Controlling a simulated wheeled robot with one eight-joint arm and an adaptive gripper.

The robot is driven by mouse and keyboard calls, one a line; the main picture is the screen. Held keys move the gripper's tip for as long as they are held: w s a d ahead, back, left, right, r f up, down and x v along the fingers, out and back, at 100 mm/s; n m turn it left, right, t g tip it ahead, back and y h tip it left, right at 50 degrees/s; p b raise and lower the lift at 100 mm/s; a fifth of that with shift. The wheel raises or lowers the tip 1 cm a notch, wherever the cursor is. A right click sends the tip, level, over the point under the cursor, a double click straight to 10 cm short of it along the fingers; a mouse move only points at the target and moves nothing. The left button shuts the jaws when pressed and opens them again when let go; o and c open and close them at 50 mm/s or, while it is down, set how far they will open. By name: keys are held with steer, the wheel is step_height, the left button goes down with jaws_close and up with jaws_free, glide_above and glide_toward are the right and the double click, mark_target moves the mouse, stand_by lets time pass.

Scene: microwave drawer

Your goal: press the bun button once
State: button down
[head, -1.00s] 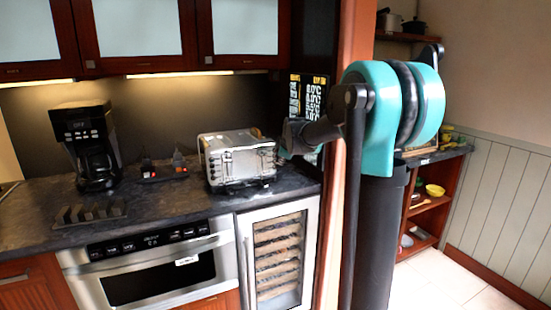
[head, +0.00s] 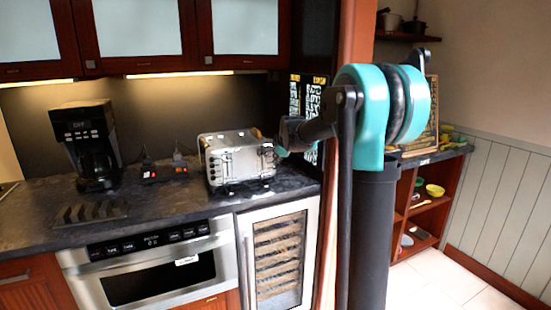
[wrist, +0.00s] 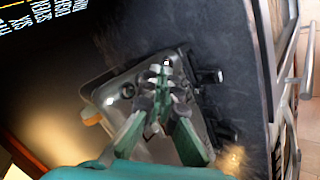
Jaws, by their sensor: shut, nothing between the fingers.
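The silver toaster (head: 228,166) stands on the dark counter, left of my gripper in the head view. I cannot make out which control is the bun button; labels are too small and blurred. My gripper (wrist: 161,77) is shut and empty, its green fingers together over the toaster in the wrist view. The fingers hide part of the toaster. I cannot tell whether the tips touch it.
A black coffee maker (head: 88,143) stands at the left of the counter (head: 150,198). Small dark items with red lights (head: 150,174) sit between it and the toaster. An oven (head: 160,275) and a glass-fronted cooler (head: 277,262) are below. Cabinets hang above.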

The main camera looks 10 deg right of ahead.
steer(key=shift+w, duration=0.1)
stand_by(0.7)
steer(key=shift+w+a, duration=0.15)
steer(key=shift+w, duration=0.15)
steer(key=shift+w+a, duration=0.1)
steer(key=shift+w, duration=0.3)
stand_by(0.8)
steer(key=shift+s, duration=0.15)
steer(key=shift+s+d, duration=0.25)
steer(key=shift+s, duration=0.4)
steer(key=shift+s, duration=0.1)
steer(key=shift+s+d, duration=0.25)
steer(key=shift+s, duration=0.5)
steer(key=shift+s+d, duration=0.3)
steer(key=shift+s, duration=0.5)
steer(key=shift+s+d, duration=0.25)
steer(key=shift+s, duration=0.5)
